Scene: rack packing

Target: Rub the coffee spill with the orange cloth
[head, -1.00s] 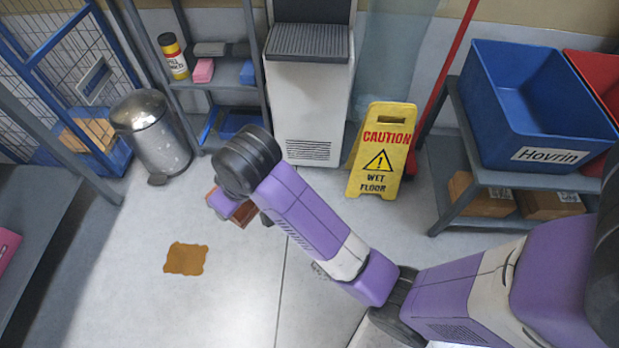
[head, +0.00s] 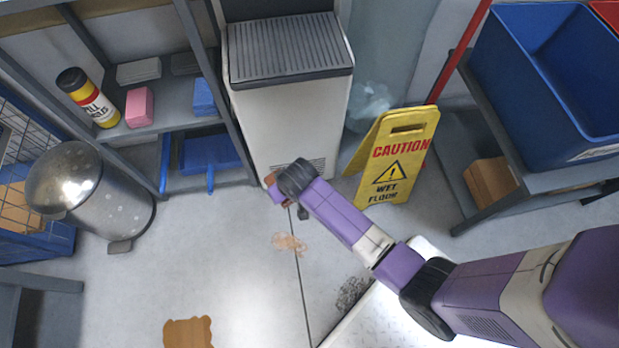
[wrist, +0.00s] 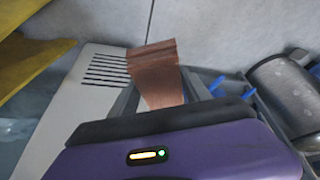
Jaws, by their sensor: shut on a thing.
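My gripper (wrist: 164,92) is shut on a folded copper-orange cloth (wrist: 153,65), which sticks out beyond the fingers in the wrist view. In the head view my gripper (head: 275,190) is in front of the foot of the white machine, and the cloth is mostly hidden by my wrist. A flat brown patch (head: 188,333) with a wavy edge lies on the floor, cut by the bottom edge. A paler, thin brown smear (head: 290,243) lies on the floor just below my gripper. I cannot tell for sure which mark is the coffee spill.
A white machine (head: 289,110) stands behind my gripper, with a yellow wet-floor sign (head: 392,160) on its right. A metal bin (head: 90,195) and a grey shelf (head: 178,125) stand left. A dark speckled patch (head: 351,291) marks the floor. The floor at lower left is open.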

